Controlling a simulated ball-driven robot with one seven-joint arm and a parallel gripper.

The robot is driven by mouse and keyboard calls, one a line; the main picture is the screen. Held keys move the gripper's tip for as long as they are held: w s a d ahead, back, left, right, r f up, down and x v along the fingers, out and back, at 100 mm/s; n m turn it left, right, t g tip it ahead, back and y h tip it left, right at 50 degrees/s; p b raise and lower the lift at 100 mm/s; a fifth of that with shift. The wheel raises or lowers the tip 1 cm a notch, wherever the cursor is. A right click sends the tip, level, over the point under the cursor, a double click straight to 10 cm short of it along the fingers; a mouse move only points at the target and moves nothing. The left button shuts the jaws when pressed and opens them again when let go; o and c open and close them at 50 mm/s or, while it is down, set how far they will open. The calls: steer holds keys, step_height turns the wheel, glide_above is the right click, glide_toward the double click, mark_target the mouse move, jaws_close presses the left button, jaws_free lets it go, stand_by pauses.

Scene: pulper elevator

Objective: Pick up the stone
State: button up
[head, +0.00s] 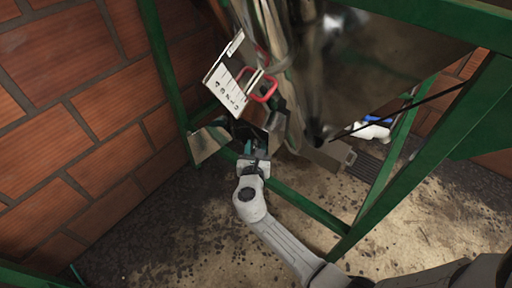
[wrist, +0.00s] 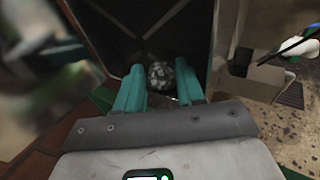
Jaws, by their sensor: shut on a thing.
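The stone (wrist: 161,75) is a rounded, speckled grey and white lump in the wrist view. It sits between the two teal fingers of my gripper (wrist: 161,88), near their tips, and the fingers are closed on it. Behind it is a dark, box-like opening or panel (wrist: 140,22). In the head view my gripper (head: 246,146) is at a dark recess below a white numbered plate, and the stone cannot be made out there.
The white plate (head: 231,84) with numbers and a red handle (head: 264,88) are just above my gripper. Green frame posts (head: 168,75) and a large metal body (head: 330,60) surround it. A brick wall (head: 75,105) stands at left. A grey box (wrist: 250,78) is at right.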

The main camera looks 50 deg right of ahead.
steer(key=o, duration=1.1)
steer(key=shift+c, duration=0.2)
steer(key=shift+o, duration=0.3)
steer(key=shift+s+d+f, duration=0.1)
steer(key=p+v, duration=0.2)
steer(key=v, duration=0.9)
steer(key=shift+w, duration=0.25)
steer(key=shift+c, duration=0.5)
